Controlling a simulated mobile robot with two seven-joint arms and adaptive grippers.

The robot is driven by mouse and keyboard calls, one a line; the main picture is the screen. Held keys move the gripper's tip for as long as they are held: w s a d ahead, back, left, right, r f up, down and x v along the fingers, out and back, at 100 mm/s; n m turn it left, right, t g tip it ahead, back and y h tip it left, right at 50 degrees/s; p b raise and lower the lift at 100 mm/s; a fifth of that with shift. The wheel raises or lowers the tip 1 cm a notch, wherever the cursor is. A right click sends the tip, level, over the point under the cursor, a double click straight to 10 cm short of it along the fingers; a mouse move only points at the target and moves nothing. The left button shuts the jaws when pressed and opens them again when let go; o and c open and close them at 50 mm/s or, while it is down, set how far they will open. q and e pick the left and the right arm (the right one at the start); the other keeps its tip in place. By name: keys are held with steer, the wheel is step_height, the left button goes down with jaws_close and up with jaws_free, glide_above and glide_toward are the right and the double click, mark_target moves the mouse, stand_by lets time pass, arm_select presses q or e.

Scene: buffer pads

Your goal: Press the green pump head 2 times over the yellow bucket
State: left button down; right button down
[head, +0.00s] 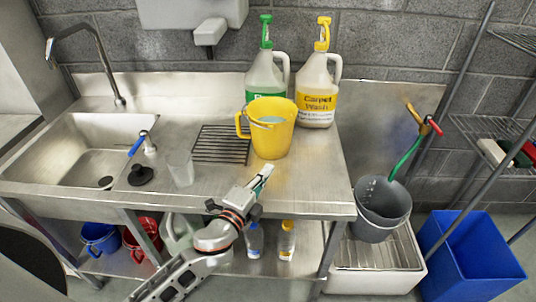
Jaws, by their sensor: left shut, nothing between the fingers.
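A jug with a green pump head (266,31) stands upright at the back of the steel counter, its lower part hidden behind the yellow bucket. The yellow bucket (272,141) stands upright on the counter in front of the jug, its handle to the left and something pale blue inside. My left gripper (266,170) is shut and empty, over the counter's front part, just below the bucket in the picture and well away from the pump head. My right gripper is not in view.
A second jug with a yellow pump head (317,88) stands right of the green one. A clear cup (180,168), a black plunger-like piece (140,175) and a drain rack (222,144) lie left. A grey bucket (381,208) stands right, beyond the counter edge.

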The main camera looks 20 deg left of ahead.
mark_target(264, 148)
arm_select(q)
steer(key=w, duration=0.3)
steer(key=shift+w+d+r, duration=0.1)
steer(key=shift+w+d, duration=0.1)
steer(key=shift+w, duration=0.1)
steer(key=w+a, duration=0.1)
steer(key=w, duration=0.1)
steer(key=shift+w+a, duration=0.35)
steer(key=shift+a, duration=0.05)
steer(key=shift+w+a, duration=0.3)
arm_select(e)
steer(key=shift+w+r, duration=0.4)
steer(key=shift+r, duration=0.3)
arm_select(q)
steer(key=shift+w+a, duration=0.15)
steer(key=shift+w, duration=0.05)
steer(key=w+a, duration=0.2)
steer(key=w, duration=0.1)
steer(key=shift+a, duration=0.1)
steer(key=shift+s, duration=0.1)
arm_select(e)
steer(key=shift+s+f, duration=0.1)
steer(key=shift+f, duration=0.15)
arm_select(q)
steer(key=shift+s, duration=0.1)
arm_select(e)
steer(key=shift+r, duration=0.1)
